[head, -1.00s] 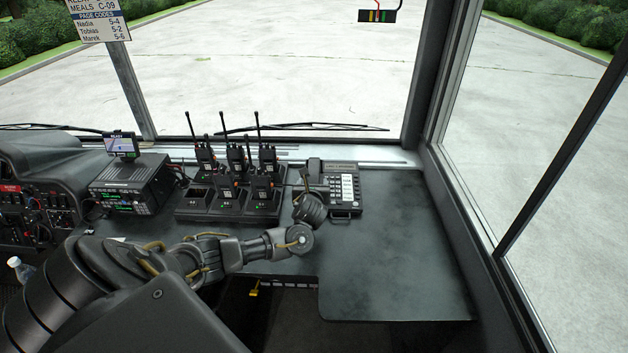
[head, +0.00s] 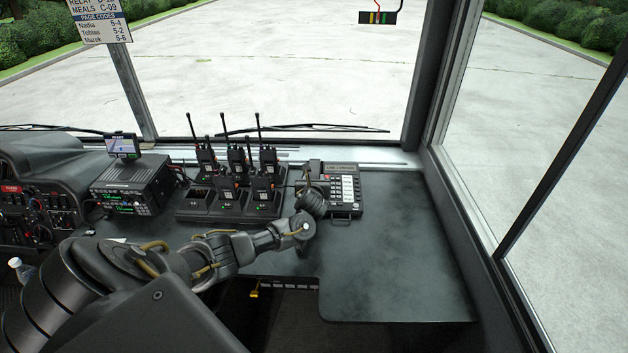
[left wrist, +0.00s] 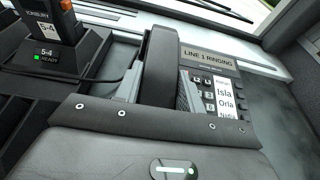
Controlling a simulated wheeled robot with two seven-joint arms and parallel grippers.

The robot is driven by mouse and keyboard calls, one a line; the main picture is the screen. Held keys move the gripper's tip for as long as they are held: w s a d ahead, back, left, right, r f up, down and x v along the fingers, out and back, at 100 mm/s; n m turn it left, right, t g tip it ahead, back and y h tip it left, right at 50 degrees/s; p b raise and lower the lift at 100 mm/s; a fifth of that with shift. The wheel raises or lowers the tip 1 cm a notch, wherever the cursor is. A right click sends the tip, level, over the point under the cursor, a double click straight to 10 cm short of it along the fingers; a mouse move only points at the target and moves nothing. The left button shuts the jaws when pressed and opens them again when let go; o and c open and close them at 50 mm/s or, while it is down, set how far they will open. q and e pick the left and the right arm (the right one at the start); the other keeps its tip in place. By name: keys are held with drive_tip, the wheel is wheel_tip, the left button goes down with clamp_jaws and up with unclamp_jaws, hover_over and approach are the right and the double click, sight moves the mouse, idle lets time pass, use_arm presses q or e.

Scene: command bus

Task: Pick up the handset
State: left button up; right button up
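The dark handset (left wrist: 160,65) lies along the left side of the desk phone (head: 344,187), whose display reads "LINE 1 RINGING" in the left wrist view (left wrist: 210,57). My left gripper (head: 311,180) is over the handset from the near side and hides most of it in the head view. In the left wrist view, grey finger pads (left wrist: 158,92) show on both sides of the handset, very close to it. I cannot tell whether they press on it. The handset still sits at the phone. My right gripper is in neither view.
A charging rack (head: 225,213) with several upright antenna radios stands just left of the phone. A radio unit with a small screen (head: 130,185) is further left. The desk (head: 400,250) is clear to the right, with the windscreen behind.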

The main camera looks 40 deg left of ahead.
sight(314, 171)
use_arm(q)
drive_tip(key=c, duration=0.6)
drive_tip(key=shift+o, duration=0.2)
drive_tip(key=shift+r, duration=0.4)
wheel_tip(314, 171, up, 2)
drive_tip(key=shift+r, duration=0.25)
drive_tip(key=s+r, duration=0.4)
drive_tip(key=r, duration=0.1)
drive_tip(key=shift+s+d+r, duration=0.2)
drive_tip(key=shift+d, duration=0.2)
drive_tip(key=s+d+r+p, duration=0.1)
drive_tip(key=s+r+p, duration=0.3)
drive_tip(key=s, duration=0.5)
drive_tip(key=shift+s+d+r+p, duration=0.15)
drive_tip(key=shift+s+d+p, duration=0.05)
drive_tip(key=shift+d+p, duration=0.2)
